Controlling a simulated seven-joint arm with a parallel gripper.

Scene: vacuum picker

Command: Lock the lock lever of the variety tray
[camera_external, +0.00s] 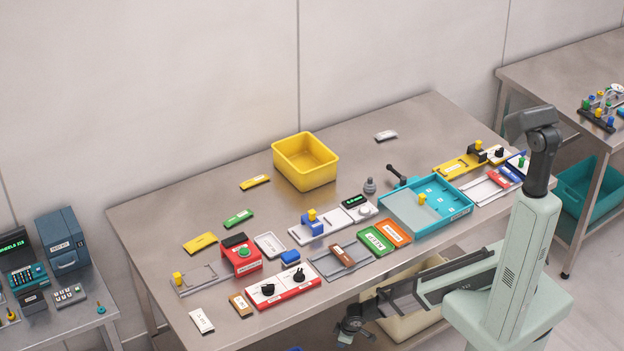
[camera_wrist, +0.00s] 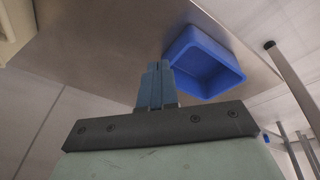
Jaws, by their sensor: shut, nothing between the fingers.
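The teal tray (camera_external: 463,211) stands at the right part of the table. A grey panel with a yellow knob (camera_external: 421,199) covers its left part, and its right part shows small labelled compartments. A black lever (camera_external: 396,173) sticks up at the tray's back left corner; whether it is the lock lever or locked I cannot tell. My gripper (camera_external: 345,338) is low in front of the table's front edge, well away from the tray. In the wrist view its fingers (camera_wrist: 156,72) are together and empty. The tray and lever are not in the wrist view.
A blue bin (camera_wrist: 212,65) lies beyond my fingers in the wrist view. On the table are a yellow bin (camera_external: 305,162), a red switch box (camera_external: 283,289), green and orange labelled plates (camera_external: 384,236) left of the tray, and a grey knobbed piece (camera_external: 370,186) near the lever. The table's back is mostly clear.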

